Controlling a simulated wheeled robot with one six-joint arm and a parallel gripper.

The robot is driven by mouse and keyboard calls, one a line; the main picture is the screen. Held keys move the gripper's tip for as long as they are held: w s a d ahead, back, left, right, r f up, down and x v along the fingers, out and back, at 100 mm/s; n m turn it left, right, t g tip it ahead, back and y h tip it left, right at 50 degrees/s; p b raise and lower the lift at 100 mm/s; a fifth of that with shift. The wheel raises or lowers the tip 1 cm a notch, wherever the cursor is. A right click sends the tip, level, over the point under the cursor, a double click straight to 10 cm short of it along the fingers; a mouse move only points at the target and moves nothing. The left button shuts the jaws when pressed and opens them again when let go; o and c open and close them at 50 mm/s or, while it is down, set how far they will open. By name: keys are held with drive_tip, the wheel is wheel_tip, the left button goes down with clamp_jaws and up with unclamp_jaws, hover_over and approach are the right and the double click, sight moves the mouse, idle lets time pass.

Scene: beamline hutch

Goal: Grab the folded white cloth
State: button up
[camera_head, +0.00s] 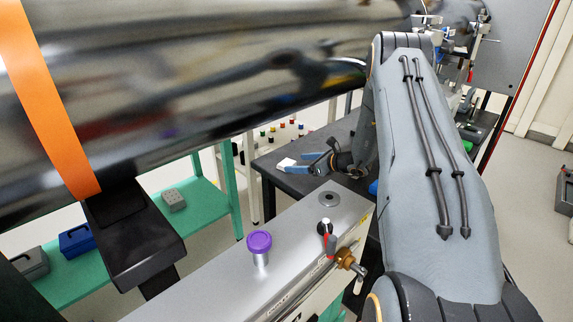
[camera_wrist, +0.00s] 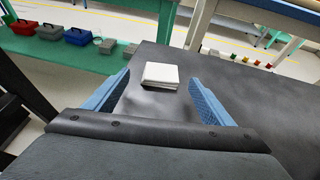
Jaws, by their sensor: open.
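The folded white cloth (camera_wrist: 160,76) lies on the dark tabletop (camera_wrist: 150,52). In the wrist view it appears between the two blue fingers of my gripper (camera_wrist: 160,82), near the level of their tips. The fingers are apart with nothing held between them, and I cannot tell the exact height gap to the table. In the head view the cloth (camera_head: 286,163) is a small white patch at the left part of the dark table (camera_head: 270,160), just left of my gripper (camera_head: 305,163).
A large shiny cylinder (camera_head: 200,70) with an orange band fills the upper left. A silver box with a purple knob (camera_head: 259,243) stands in front. A green shelf (camera_head: 205,200) holds a blue box (camera_head: 76,241) and grey boxes. The tabletop around the cloth is clear.

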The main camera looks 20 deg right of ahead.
sight(287, 163)
drive_tip(key=shift+p+x, duration=0.7)
drive_tip(key=shift+x, duration=2.05)
drive_tip(key=shift+d, duration=0.15)
drive_tip(key=c, duration=1.1)
drive_tip(key=shift+c, duration=0.2)
